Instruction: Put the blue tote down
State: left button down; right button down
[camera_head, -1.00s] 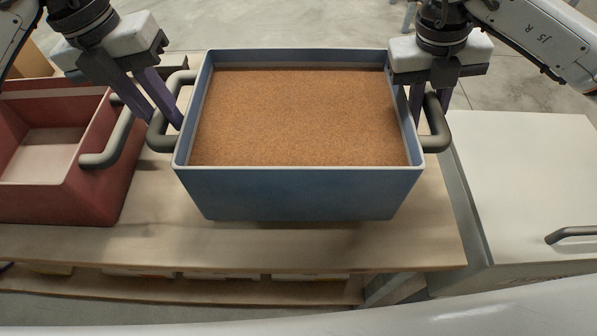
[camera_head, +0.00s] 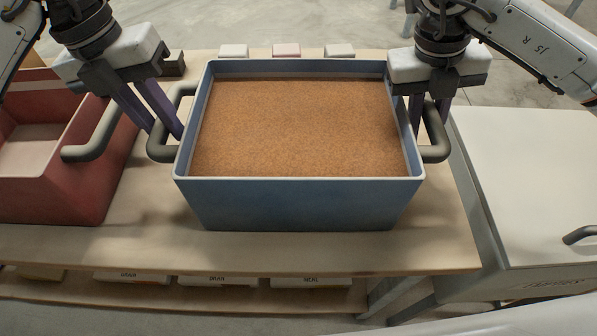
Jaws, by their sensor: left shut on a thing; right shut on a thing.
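The blue tote (camera_head: 300,205) is in the middle of the head view, upright and filled with brown granular feed (camera_head: 305,128). It is over the wooden bench (camera_head: 260,252), low to its top; I cannot tell for sure whether its base touches. My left gripper (camera_head: 168,135) is shut on the tote's left grey handle (camera_head: 158,148). My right gripper (camera_head: 428,125) is shut on the right grey handle (camera_head: 437,150).
A red tote (camera_head: 60,190) with a grey handle (camera_head: 92,150) stands close on the left. A pale lidded box (camera_head: 535,180) stands to the right of the bench. Several small blocks (camera_head: 286,50) lie behind the tote. Labelled items (camera_head: 215,280) lie on the lower shelf.

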pick_arm(q)
jog(key=c, duration=1.6)
grip_release()
pick_arm(e)
jog(key=c, duration=1.6)
grip_release()
pick_arm(q)
jog(key=shift+o, duration=0.2)
pick_arm(e)
jog(key=shift+o, duration=0.2)
jog(key=r, duration=0.3)
jog(key=a+r, duration=0.1)
jog(key=r, duration=0.3)
jog(key=a+r, duration=0.1)
jog(key=r, duration=0.2)
jog(key=shift+w+r, duration=0.1)
jog(key=shift+r, duration=0.05)
pick_arm(q)
notch_tip(320, 180, up, 8)
jog(key=a, duration=0.1)
jog(key=shift+a, duration=0.3)
pick_arm(e)
jog(key=shift+a+r, duration=0.15)
jog(key=shift+r, duration=0.6)
pick_arm(q)
jog(key=shift+f, duration=0.1)
